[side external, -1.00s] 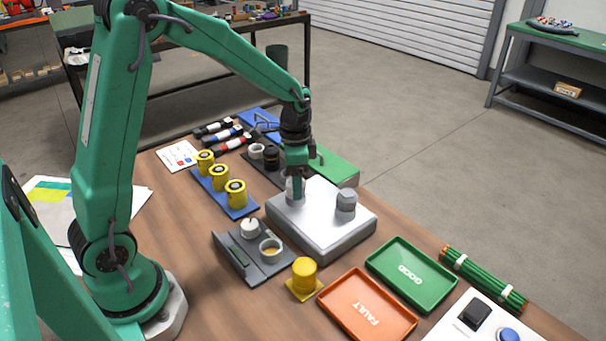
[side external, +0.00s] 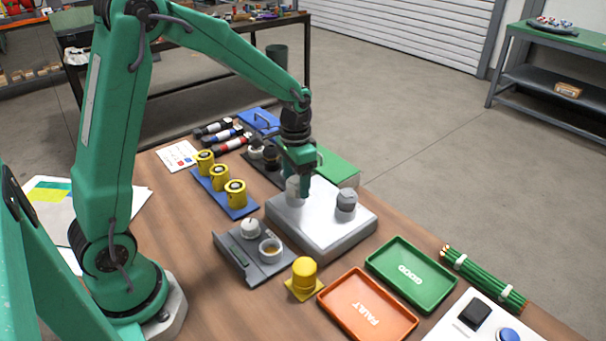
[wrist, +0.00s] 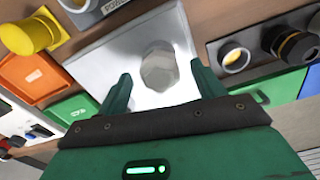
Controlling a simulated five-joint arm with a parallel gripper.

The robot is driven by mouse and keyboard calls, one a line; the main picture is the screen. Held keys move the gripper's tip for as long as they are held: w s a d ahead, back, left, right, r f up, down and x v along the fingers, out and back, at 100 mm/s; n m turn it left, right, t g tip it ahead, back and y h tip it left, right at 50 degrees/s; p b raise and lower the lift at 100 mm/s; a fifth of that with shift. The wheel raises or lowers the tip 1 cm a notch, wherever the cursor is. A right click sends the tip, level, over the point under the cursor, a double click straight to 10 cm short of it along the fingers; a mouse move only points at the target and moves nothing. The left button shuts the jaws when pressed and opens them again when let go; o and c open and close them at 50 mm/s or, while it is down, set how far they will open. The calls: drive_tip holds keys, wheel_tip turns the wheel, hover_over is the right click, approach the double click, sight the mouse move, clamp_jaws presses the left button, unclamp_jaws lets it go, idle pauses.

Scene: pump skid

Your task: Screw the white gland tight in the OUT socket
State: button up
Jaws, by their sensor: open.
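A pale, faceted gland (side external: 293,189) stands upright on the left part of the light metal block (side external: 322,226). In the wrist view the gland (wrist: 158,68) appears grey, with a flat-sided head. My gripper (side external: 299,182) points down over it. In the wrist view its green fingers (wrist: 158,74) stand apart on either side of the gland, with a gap on both sides. A second, grey fitting (side external: 346,201) stands on the right part of the block. No OUT lettering is readable, and the gland's thread and seat are hidden.
A grey fixture (side external: 262,262) with a white knob and cup stands in front of the block, beside a yellow cylinder (side external: 304,272). The green GOOD tray (side external: 411,274) and orange FAULT tray (side external: 368,304) lie to the right. Yellow cylinders (side external: 235,194) stand left on a blue strip.

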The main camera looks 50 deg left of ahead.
drive_tip(key=c, duration=1)
drive_tip(key=shift+c, duration=0.2)
drive_tip(key=shift+m, duration=2.3)
drive_tip(key=shift+m, duration=2.3)
